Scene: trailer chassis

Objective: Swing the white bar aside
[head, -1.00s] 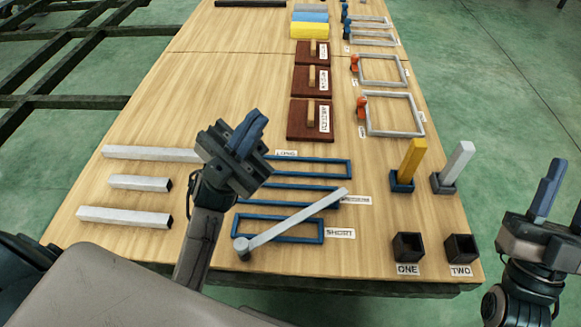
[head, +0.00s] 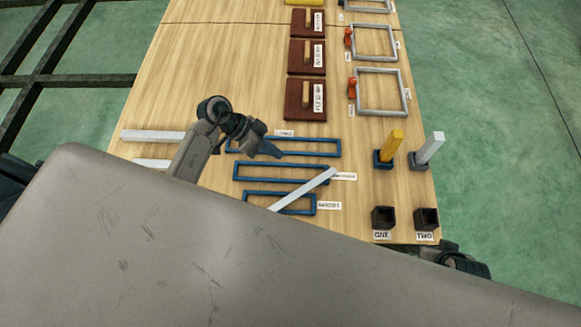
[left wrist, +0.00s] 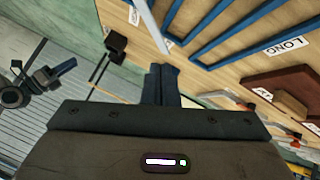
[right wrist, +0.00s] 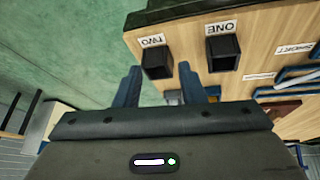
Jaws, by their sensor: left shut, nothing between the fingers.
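The white bar (head: 303,190) lies diagonally over the short blue frame (head: 250,195) and reaches the medium blue frame (head: 262,179). Its lower-left end is hidden behind my own grey arm. My left gripper (head: 272,152) is shut and empty, over the long blue frame (head: 325,156), up and left of the bar's far end. In the left wrist view the closed fingers (left wrist: 161,72) point toward the white bar (left wrist: 153,22), with no clear contact. My right gripper (right wrist: 160,72) is open and empty in the right wrist view, off the table's near right edge.
Black sockets ONE (head: 382,217) and TWO (head: 426,218) stand at the near right corner. Holders with a yellow block (head: 391,146) and a white block (head: 430,149) stand behind them. Dark red boards (head: 306,99) lie farther back. White beams (head: 150,136) lie at left.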

